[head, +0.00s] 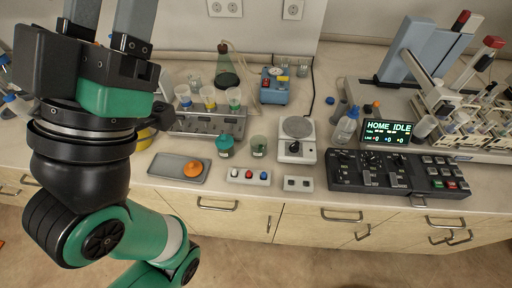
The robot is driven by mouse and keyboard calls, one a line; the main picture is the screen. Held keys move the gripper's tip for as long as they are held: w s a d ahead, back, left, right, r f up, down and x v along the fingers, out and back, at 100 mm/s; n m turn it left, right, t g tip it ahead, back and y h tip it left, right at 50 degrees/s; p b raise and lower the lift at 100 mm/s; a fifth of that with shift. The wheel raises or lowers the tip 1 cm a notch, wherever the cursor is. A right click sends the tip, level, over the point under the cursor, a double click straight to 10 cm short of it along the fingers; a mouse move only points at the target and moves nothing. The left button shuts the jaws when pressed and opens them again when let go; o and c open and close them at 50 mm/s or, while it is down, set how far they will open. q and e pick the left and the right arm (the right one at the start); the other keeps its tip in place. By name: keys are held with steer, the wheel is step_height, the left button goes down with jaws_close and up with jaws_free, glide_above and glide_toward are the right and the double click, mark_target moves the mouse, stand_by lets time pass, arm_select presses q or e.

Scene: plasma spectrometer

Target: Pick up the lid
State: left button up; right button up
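A round orange lid (193,168) lies on a grey tray (168,168) near the front edge of the counter. A small jar with teal contents (224,145) stands to its right, with orange-brown on its top. My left gripper (109,22) is at the upper left, close to the camera and left of the tray. Its two grey-blue fingers run out of the top of the picture, so their tips and anything between them are hidden. My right gripper is not in view.
A rack of coloured cups (208,120) stands behind the tray. A scale (296,140), a button box (248,176), a bottle (346,126) and a control panel (400,173) stand to the right. The counter's front edge is close to the tray.

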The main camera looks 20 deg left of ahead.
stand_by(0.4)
arm_select(q)
steer(key=o, duration=0.6)
